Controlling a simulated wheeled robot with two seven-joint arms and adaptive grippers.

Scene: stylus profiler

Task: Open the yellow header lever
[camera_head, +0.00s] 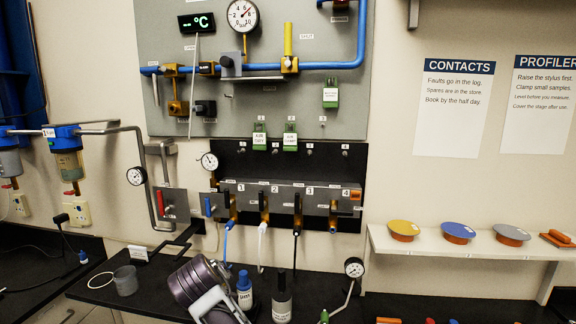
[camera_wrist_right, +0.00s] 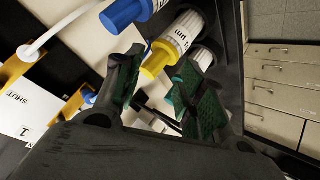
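The yellow header lever (camera_head: 288,40) stands upright on a brass valve (camera_head: 289,65) on the upper wall panel. It points across the horizontal blue pipe (camera_head: 330,66), beside a small label that seems to read SHUT. No gripper is near it. My right gripper (camera_wrist_right: 158,75) is open and empty in the right wrist view, its two green-padded fingers spread apart. Beyond them are a blue-capped bottle (camera_wrist_right: 125,14) and a yellow-capped bottle (camera_wrist_right: 158,60). In the head view my right arm is low at bottom centre, far below the lever; its fingertips cannot be made out. My left gripper is not in view.
A manifold (camera_head: 290,197) with several valves and hanging hoses is below the lever. Green tags (camera_head: 290,138), a gauge (camera_head: 242,15) and a display (camera_head: 196,22) are on the panel. A blue-capped bottle (camera_head: 244,290) stands on the bench. A shelf (camera_head: 470,245) is at right.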

